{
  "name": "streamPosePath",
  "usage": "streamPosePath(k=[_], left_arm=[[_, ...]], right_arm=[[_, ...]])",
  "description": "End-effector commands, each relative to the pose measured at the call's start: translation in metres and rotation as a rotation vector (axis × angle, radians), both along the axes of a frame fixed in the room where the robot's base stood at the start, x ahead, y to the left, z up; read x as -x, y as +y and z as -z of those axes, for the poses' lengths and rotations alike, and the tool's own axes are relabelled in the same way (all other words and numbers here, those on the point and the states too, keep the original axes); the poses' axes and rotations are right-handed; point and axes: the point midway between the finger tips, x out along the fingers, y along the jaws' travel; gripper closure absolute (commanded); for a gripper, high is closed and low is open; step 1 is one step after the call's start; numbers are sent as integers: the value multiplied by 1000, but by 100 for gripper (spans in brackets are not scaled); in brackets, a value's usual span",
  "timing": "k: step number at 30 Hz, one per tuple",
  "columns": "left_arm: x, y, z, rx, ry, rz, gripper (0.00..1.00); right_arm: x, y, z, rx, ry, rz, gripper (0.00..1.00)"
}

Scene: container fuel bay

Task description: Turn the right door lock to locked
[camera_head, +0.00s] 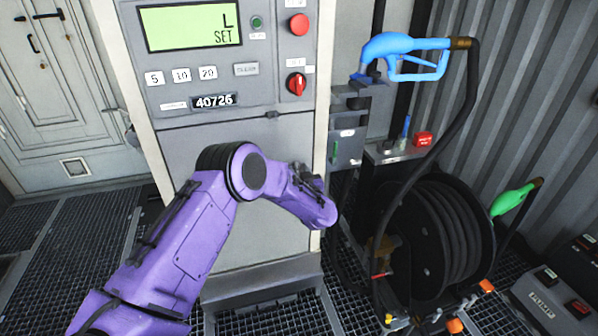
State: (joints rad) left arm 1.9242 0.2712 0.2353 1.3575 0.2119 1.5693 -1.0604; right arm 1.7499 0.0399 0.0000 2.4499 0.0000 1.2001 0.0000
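My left arm, purple with dark joints, comes in from the lower left and crosses in front of the grey fuel dispenser (240,135). Its far end, with my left gripper (309,178), is at the dispenser's lower right edge. The fingers are too small and covered to tell open from shut. A small dark fitting (272,115) sits at the top edge of the dispenser's lower panel, above the gripper and apart from it. I cannot tell whether it is a door lock. No clearly marked right door lock shows. My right gripper is out of view.
A red rotary knob (297,84) and red button (299,24) are on the dispenser front. A blue nozzle (402,50) hangs at right above a black hose reel (445,235). A pale door (60,90) stands at left. Grated floor (70,240) is open at lower left.

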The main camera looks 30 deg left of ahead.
Motion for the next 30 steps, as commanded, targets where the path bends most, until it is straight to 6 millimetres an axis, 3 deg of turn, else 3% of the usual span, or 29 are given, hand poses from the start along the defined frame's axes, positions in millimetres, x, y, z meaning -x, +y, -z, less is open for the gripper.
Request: streamPosePath(k=[4, 5, 8, 20, 30], left_arm=[[0, 0, 0, 1, 1, 0, 62], [0, 0, 0, 1, 1, 0, 68], [0, 0, 1, 1, 1, 1, 100], [1, -1, 2, 24, -27, 1, 100], [1, 0, 4, 169, -196, 1, 100]], right_arm=[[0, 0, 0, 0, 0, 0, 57], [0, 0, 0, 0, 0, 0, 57], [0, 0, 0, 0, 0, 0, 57], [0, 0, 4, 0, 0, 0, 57], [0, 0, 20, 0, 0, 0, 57]])
